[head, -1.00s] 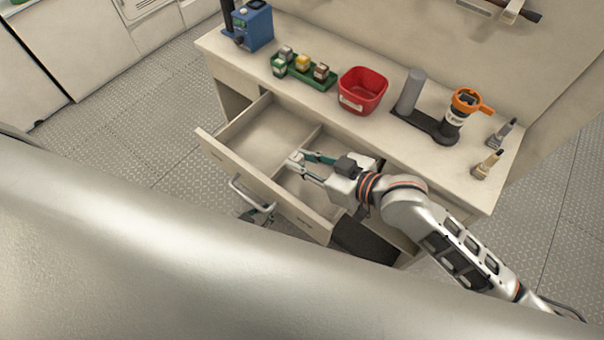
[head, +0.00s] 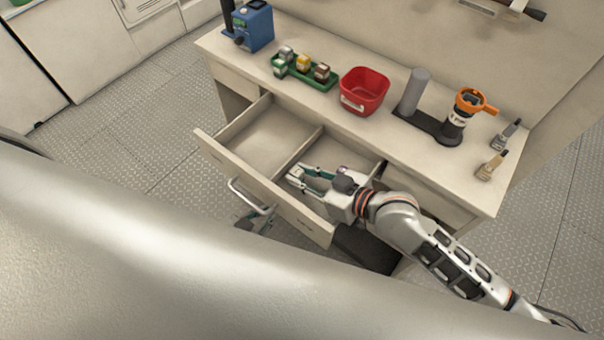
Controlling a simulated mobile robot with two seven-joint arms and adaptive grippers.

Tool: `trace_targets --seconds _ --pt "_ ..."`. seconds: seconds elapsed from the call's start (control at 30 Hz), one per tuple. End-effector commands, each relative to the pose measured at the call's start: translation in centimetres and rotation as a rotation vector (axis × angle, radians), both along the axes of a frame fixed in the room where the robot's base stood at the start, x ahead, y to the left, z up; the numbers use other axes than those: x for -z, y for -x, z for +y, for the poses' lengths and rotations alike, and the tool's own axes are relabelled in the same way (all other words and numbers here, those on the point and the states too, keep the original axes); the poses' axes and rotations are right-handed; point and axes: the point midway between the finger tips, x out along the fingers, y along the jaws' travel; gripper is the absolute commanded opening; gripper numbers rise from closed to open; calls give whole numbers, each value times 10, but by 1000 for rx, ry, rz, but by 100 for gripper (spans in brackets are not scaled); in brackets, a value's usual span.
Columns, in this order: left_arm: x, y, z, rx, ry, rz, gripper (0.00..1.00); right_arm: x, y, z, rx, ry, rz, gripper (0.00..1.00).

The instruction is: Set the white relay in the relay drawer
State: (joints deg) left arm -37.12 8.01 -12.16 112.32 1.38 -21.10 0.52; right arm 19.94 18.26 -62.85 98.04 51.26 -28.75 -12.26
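The relay drawer (head: 229,157) is pulled out of the bench, with a divider (head: 298,147) splitting it into a left and a right compartment. My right gripper (head: 292,175) reaches into the right compartment, close to the divider. Its two fingers are spaced apart with pale tips; whether the white relay is between them is too small to tell. I cannot make out the white relay for certain anywhere. The left compartment looks empty. My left gripper (head: 257,220) is below the drawer front by its handle (head: 248,199), mostly hidden; its grip cannot be made out.
On the bench top stand a blue device (head: 253,27), a green tray (head: 296,76) with several coloured relays, a red bin (head: 363,92), a grey cylinder and orange-topped tool on a dark base (head: 424,124), and two small brush-like items (head: 491,166). The bench's front strip is mostly clear.

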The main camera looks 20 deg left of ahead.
Motion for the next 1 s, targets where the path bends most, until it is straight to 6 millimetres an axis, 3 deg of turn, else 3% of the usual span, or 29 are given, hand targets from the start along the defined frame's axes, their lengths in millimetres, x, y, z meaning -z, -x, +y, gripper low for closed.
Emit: trace_targets --seconds 0.47,1.0 --pt "-6 -1 0 0 1 -5 15 -6 0 -1 0 0 0 36" --pt "-7 0 0 0 1 -2 15 -41 31 -86 0 4 -1 36"
